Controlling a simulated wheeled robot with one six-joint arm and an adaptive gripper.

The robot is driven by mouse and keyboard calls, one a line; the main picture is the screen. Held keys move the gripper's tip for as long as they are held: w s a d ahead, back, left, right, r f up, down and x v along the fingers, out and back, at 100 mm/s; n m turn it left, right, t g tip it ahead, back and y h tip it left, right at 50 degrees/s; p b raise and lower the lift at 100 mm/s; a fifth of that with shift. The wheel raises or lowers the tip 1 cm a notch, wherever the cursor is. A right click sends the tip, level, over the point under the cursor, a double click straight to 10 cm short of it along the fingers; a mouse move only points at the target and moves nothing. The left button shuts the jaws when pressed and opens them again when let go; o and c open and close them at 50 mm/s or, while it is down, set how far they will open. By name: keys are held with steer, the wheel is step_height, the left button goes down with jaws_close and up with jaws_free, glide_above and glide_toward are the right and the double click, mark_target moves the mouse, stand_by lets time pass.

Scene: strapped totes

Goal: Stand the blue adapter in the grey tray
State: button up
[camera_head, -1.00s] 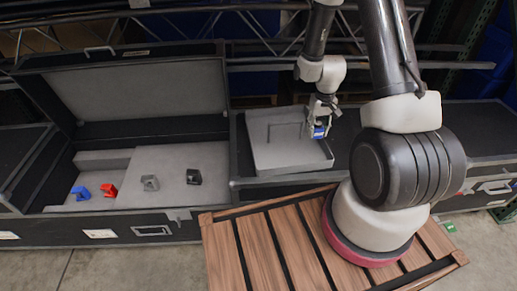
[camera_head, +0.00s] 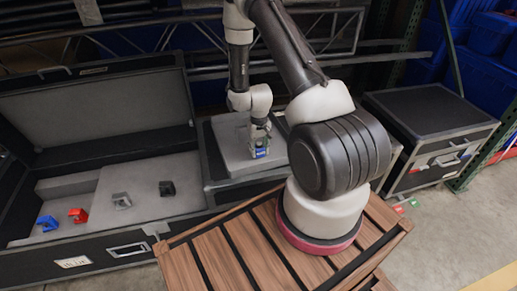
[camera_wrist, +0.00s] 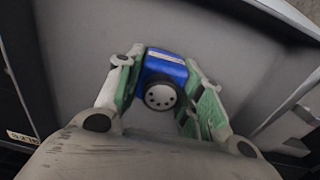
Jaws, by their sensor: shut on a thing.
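My gripper (camera_head: 261,140) is shut on a blue adapter (camera_head: 261,152) over the grey tray (camera_head: 227,133). In the wrist view the blue adapter (camera_wrist: 163,70) sits between the two green-padded fingers of my gripper (camera_wrist: 160,82). Its round, grey socket face with several dark holes points toward the wrist camera. A pale label shows on its blue body. The grey tray's floor (camera_wrist: 210,28) lies behind it. I cannot tell whether the adapter touches the tray floor.
The open black case (camera_head: 110,165) at left holds another blue piece (camera_head: 47,223), a red piece (camera_head: 77,215), a grey piece (camera_head: 121,201) and a black piece (camera_head: 167,188), set apart. A closed black case (camera_head: 430,120) stands at right. A slatted wooden deck (camera_head: 220,250) lies in front.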

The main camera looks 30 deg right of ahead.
steer(key=shift+f, duration=0.2)
steer(key=o, duration=1.1)
step_height(320, 180, up, 12)
step_height(320, 180, up, 13)
steer(key=t, duration=0.1)
glide_above(259, 143)
steer(key=s+a, duration=0.1)
steer(key=s, duration=0.1)
steer(key=s+a+r+n+t, duration=0.15)
steer(key=s+r, duration=0.25)
steer(key=r, duration=0.5)
steer(key=shift+n+t, duration=0.45)
steer(key=shift+t, duration=0.4)
steer(key=s+a+r, duration=0.1)
steer(key=s+r, duration=0.3)
steer(key=s, duration=0.2)
steer(key=s+a+r, duration=0.1)
steer(key=s+r, duration=0.3)
steer(key=s, duration=0.3)
steer(key=s+a+r, duration=0.1)
steer(key=s+r, duration=0.3)
steer(key=s, duration=0.3)
steer(key=shift+r, duration=0.3)
